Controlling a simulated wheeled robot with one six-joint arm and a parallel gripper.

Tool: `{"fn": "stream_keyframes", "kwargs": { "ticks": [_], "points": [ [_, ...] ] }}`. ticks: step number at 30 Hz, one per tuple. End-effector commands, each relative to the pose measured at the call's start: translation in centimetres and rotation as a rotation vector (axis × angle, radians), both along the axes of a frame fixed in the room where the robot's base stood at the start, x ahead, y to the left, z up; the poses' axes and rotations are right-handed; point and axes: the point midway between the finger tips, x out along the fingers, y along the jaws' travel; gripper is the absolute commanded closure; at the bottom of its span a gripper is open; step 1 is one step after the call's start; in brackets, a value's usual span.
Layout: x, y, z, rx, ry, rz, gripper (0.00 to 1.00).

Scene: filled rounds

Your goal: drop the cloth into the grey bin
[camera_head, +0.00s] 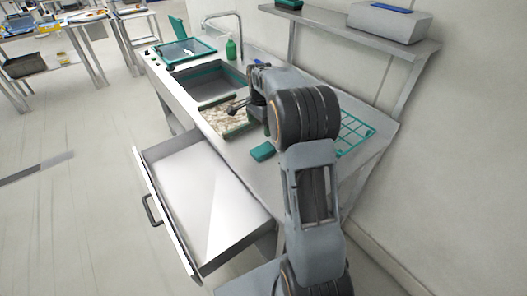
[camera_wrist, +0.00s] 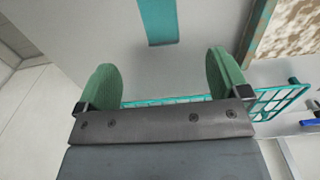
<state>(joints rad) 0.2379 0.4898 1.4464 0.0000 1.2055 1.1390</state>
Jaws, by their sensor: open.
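A small flat teal piece (camera_head: 263,151), which looks like the cloth, lies on the grey worktop (camera_head: 295,90) near its front edge, beside my arm. In the wrist view, a teal strip (camera_wrist: 158,22) that seems to be the same piece lies beyond the fingers, centred between them. My gripper (camera_wrist: 163,75) has two green fingers spread wide apart with nothing between them. It is above the worktop; in the head view my arm mostly hides it. I cannot make out a grey bin for certain.
An open, empty-looking drawer (camera_head: 190,190) juts out in front. A mottled brown tray (camera_head: 222,118) sits beside the sink (camera_head: 208,85). A teal wire rack (camera_head: 352,132) is right of my arm. A shelf (camera_head: 350,30) holds a light grey box (camera_head: 390,22).

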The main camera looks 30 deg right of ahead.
Motion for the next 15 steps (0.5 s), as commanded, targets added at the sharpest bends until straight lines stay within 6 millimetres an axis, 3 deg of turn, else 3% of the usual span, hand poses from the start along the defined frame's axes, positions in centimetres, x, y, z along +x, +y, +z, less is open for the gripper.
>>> {"fn": "stream_keyframes", "kwargs": {
  "ticks": [9, 15],
  "points": [
    [-0.1, 0.0, -5.4, 0.000, 0.003, -0.003, 0.06],
    [-0.1, 0.0, -7.4, 0.000, 0.001, -0.002, 0.06]
  ]
}}
